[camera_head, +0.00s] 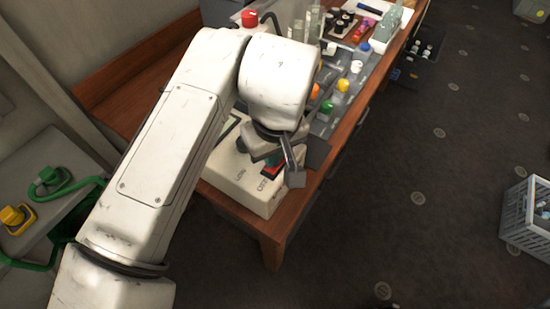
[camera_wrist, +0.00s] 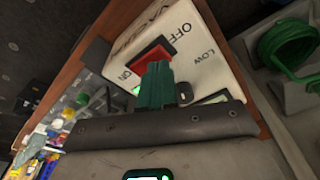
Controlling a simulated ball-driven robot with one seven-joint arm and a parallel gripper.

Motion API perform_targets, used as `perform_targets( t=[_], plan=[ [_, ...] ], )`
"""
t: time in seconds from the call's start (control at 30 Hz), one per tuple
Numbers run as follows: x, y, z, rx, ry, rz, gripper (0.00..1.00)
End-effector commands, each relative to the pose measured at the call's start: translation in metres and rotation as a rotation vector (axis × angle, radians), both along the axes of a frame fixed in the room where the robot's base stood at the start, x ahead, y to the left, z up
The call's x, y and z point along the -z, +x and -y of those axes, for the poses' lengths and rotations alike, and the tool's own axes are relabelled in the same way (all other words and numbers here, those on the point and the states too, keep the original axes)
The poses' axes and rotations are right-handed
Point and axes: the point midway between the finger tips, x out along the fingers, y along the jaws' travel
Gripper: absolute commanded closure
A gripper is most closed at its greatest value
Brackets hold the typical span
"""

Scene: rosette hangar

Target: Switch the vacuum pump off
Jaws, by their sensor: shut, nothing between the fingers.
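The vacuum pump (camera_head: 238,180) is a cream box on the near end of the wooden bench. In the wrist view its top face (camera_wrist: 205,62) carries the words OFF, LOW and ON. A red rocker switch (camera_wrist: 154,52) sits between OFF and ON, with a green glow on its ON side. My gripper (camera_wrist: 158,68) is shut and empty, its fingertips at the switch and covering part of it. I cannot tell whether they touch it. In the head view my arm hides much of the pump, and a little of the red switch shows below the fingers.
Bottles with coloured caps (camera_head: 343,84) stand on the bench beyond the pump. A grey crate (camera_head: 527,213) stands on the floor at right. Green hose (camera_head: 50,178) lies at left. The floor between is clear.

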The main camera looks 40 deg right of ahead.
Motion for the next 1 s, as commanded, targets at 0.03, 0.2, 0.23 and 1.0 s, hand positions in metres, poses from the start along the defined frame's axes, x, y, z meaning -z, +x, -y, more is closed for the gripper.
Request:
perform_targets(
  t=[0.03,0.2,0.23,1.0],
  plan=[
    [0.001,0.000,0.000,0.000,0.000,0.000,1.00],
    [0.004,0.000,0.000,-0.001,0.000,0.000,1.00],
    [0.004,0.000,0.000,-0.001,0.000,0.000,1.00],
    [0.015,0.000,0.000,0.000,0.000,0.000,1.00]
  ],
)
